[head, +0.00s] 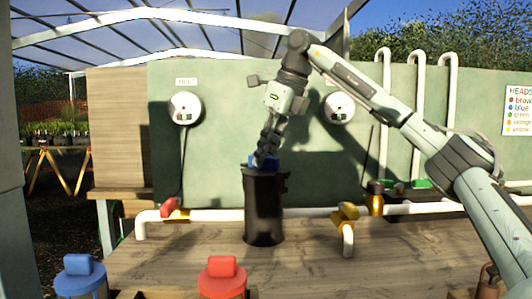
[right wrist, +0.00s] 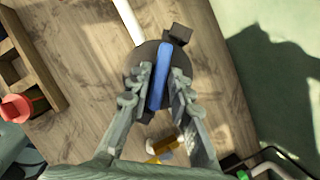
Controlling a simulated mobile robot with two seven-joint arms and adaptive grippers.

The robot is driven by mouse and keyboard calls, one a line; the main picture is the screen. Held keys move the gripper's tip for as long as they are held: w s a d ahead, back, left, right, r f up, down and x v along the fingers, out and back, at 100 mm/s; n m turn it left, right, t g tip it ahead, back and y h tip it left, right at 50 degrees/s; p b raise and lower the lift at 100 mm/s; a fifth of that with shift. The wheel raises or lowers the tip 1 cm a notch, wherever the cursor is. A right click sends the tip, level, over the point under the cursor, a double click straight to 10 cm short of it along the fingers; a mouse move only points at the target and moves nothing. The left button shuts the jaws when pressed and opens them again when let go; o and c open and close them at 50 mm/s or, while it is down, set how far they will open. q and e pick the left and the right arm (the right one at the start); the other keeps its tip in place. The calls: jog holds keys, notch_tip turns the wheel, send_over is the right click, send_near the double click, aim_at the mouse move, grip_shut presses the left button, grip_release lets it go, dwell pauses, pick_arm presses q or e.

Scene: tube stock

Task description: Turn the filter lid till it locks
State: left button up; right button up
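The filter is a black upright canister (head: 264,210) on the wooden bench, in the middle of the head view. Its dark round lid (right wrist: 137,84) carries a raised blue bar handle (right wrist: 158,80) and has a dark lug at its edge. My right gripper (head: 264,158) points down onto the lid from above. In the right wrist view its two fingers (right wrist: 160,88) lie along both sides of the blue handle and appear shut on it. The fingers hide part of the lid. My left gripper is not in view.
A white pipe (head: 300,213) with a red-handled valve (head: 170,206) and a yellow valve (head: 347,212) runs behind the canister. Two round gauges (head: 185,108) hang on the green wall. A blue-topped (head: 80,274) and a red-topped container (head: 222,275) stand at the front.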

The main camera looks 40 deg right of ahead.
grip_shut()
jog(key=shift+a+m+h, duration=0.1)
jog(key=shift+m+h, duration=0.3)
jog(key=shift+m, duration=0.8)
jog(key=o, duration=0.5)
grip_release()
jog(key=v, duration=1.2)
jog(key=shift+s, duration=0.15)
jog(key=shift+f, duration=0.1)
